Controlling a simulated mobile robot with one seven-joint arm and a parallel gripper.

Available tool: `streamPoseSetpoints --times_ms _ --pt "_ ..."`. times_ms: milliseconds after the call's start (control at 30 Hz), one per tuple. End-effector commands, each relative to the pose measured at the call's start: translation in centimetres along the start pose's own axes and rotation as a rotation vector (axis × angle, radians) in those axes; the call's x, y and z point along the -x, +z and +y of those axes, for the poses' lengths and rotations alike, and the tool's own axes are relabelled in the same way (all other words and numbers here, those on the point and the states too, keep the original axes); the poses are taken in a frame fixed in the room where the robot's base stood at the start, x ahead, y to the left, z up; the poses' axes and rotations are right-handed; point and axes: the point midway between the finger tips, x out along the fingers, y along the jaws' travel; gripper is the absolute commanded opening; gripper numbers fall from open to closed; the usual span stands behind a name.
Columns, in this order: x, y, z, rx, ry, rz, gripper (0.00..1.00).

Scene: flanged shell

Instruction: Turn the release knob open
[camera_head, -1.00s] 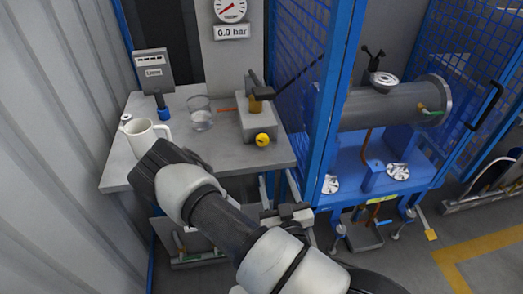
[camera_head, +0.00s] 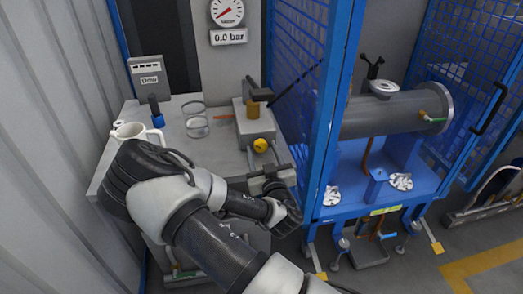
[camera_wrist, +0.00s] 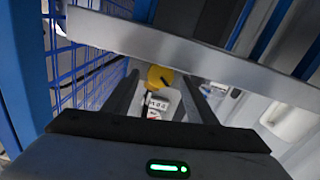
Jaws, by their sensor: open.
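The yellow round knob (camera_head: 260,145) is on the front face of a grey box (camera_head: 241,122) on the bench. In the wrist view the yellow knob (camera_wrist: 158,76) shows beyond my fingertips, roughly centred between them. My gripper (camera_head: 268,176) is in front of the bench edge, just below the knob in the head view, and appears apart from it. In the wrist view my gripper (camera_wrist: 160,97) has two fingers spread with nothing held between them. A dark mark shows on the knob's lower part there.
A blue mesh cage (camera_head: 300,80) stands close on the right, with a grey cylinder (camera_head: 395,114) inside. The gauge display (camera_head: 228,37) reads 0.0 bar.

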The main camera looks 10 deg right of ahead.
Motion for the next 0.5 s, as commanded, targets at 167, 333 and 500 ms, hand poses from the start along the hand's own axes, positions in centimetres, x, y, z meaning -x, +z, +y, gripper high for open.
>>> streamPoseSetpoints --times_ms 167,333,500 --pt "-1.5 0.0 0.0 0.000 -0.001 0.001 0.52" --pt "-1.8 0.0 0.0 0.000 0.000 -0.001 0.52" --pt "-1.7 0.0 0.0 0.000 0.000 0.000 0.48"
